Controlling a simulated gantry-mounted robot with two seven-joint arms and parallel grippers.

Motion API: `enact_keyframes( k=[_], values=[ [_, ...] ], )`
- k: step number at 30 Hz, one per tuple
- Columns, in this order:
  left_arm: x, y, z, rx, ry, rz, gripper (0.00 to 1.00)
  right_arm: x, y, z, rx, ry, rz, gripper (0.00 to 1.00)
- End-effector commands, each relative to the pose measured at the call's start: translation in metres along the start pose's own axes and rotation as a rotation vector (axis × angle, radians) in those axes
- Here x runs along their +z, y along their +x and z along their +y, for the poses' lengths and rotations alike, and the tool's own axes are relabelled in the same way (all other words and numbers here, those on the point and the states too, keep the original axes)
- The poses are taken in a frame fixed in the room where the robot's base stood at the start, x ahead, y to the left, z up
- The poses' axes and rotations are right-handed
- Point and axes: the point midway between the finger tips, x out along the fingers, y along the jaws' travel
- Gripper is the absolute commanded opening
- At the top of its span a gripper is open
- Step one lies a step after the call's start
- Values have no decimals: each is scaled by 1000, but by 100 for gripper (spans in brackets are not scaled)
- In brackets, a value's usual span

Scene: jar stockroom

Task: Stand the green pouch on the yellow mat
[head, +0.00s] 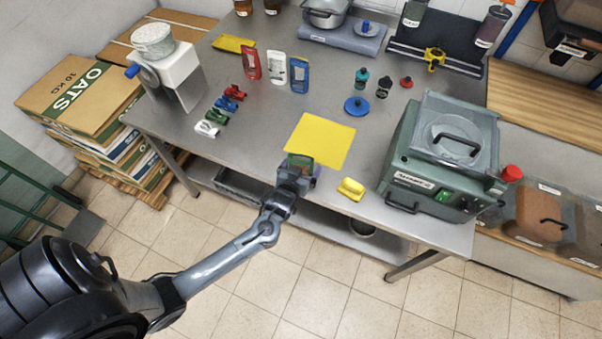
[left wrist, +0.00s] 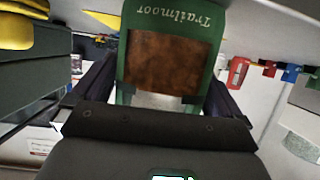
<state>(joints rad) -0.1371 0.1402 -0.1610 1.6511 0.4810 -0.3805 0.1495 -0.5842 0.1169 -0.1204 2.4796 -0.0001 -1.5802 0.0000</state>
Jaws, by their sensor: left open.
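The green pouch (head: 301,160) is at the front edge of the yellow mat (head: 323,136) in the head view, partly hidden by my left gripper (head: 300,170). In the left wrist view the green pouch (left wrist: 173,55) shows large, with a brown window and upside-down lettering. It lies between the two dark fingers of my left gripper (left wrist: 163,88), which are open on either side of it. It looks upright; whether its base rests fully on the mat is hidden. My right gripper is not in view.
A yellow object (head: 351,188) lies right of the mat near the table's front edge. A green-grey machine (head: 412,160) stands farther right. Colored clips (head: 219,116) lie to the left, and red, white and blue pouches (head: 277,68) stand behind the mat.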

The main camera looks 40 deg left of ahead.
Motion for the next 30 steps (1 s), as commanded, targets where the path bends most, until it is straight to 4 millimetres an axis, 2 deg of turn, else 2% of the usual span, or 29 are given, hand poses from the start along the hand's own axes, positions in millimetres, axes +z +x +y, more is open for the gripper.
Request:
enact_keyframes(
  k=[9,11,20,30],
  values=[
    [0,5,0,0,0,0,100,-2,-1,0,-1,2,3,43],
    [0,5,0,0,0,0,92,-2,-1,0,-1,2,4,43],
    [0,4,0,0,-1,1,47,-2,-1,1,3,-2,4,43],
    [-4,3,0,0,-1,2,47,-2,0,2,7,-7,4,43]
  ],
)
